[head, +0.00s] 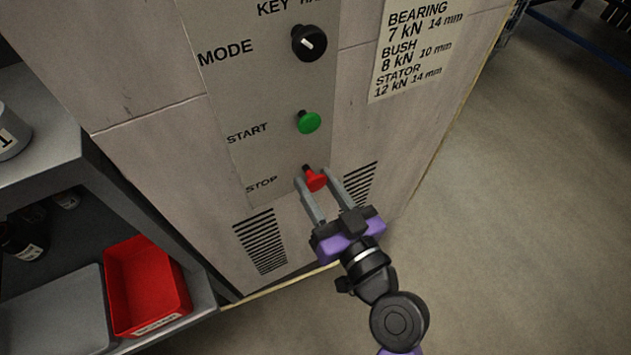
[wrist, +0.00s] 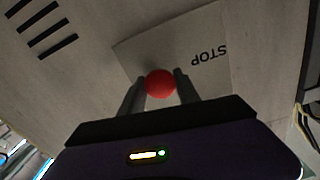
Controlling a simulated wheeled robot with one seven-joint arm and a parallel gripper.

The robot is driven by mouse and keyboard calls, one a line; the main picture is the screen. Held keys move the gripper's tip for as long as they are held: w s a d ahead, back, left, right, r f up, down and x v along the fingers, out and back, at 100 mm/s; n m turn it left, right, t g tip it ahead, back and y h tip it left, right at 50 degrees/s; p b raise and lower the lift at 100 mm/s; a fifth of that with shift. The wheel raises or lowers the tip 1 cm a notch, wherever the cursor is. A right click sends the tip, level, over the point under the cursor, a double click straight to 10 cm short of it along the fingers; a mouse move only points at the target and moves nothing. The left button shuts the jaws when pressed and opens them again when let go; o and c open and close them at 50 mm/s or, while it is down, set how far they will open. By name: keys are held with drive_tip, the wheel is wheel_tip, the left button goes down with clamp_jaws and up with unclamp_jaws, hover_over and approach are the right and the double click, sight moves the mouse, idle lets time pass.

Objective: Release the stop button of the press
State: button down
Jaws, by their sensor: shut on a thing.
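The red stop button (head: 316,181) sits low on the press panel (head: 262,150), beside the printed word STOP. My gripper (head: 315,179) reaches it from the front, with one finger on each side. In the wrist view the round red button (wrist: 160,83) lies between my two fingertips (wrist: 161,80), and they are shut on it. The button's stem and the way it is seated are mostly hidden in the wrist view.
The green start button (head: 308,122) and the black mode knob (head: 309,43) are above on the same panel. Vent slots flank the stop button. A shelf with a red bin (head: 146,287) stands at the left. The floor at the right is clear.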

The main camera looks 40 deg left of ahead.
drive_tip(key=c, duration=0.9)
unclamp_jaws()
drive_tip(key=shift+d, duration=0.1)
drive_tip(key=shift+s+d, duration=0.1)
drive_tip(key=v, duration=0.7)
drive_tip(key=shift+s+d, duration=0.1)
drive_tip(key=shift+d, duration=0.15)
